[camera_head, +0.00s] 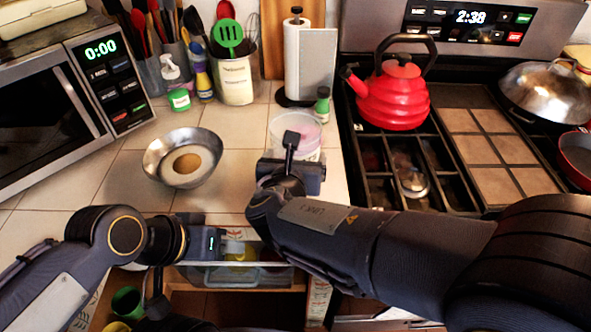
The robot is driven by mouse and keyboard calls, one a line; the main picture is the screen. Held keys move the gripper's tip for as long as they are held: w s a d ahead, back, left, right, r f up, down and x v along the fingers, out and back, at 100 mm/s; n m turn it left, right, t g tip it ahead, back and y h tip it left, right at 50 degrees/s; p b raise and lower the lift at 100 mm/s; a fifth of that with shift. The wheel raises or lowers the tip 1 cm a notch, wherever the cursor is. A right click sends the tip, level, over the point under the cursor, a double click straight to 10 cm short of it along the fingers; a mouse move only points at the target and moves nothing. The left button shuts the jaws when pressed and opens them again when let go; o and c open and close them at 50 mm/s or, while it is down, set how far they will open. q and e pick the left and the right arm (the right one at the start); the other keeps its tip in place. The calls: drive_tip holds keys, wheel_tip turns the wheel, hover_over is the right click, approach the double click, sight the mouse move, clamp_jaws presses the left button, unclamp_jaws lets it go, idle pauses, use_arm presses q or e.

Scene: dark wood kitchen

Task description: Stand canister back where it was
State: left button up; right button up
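A clear round canister (312,133) with a pinkish band near its top stands on the tiled counter, left of the stove. My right gripper (291,150) is in front of it and hides its lower part. I cannot tell whether they touch, or whether the fingers are open or shut. My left gripper (212,243) is low at the counter's front edge, by the open drawer, apart from the canister. Its fingers do not show clearly.
A metal bowl (165,150) sits on the counter. A paper towel roll (305,62), a small green-capped bottle (322,105) and a utensil crock (236,83) stand behind. A red kettle (395,95) is on the stove. An open drawer (235,277) holds a clear bin.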

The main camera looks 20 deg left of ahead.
drive_tip(key=shift+w+f, duration=0.2)
drive_tip(key=shift+w, duration=0.05)
drive_tip(key=shift+w+f+b, duration=0.15)
drive_tip(key=shift+f+b, duration=0.1)
drive_tip(key=shift+f, duration=0.65)
drive_tip(key=shift+w+f+b, duration=0.1)
drive_tip(key=shift+f+b, duration=0.1)
drive_tip(key=shift+f, duration=0.7)
drive_tip(key=shift+f, duration=0.15)
drive_tip(key=o, duration=1.1)
drive_tip(key=shift+o, duration=0.2)
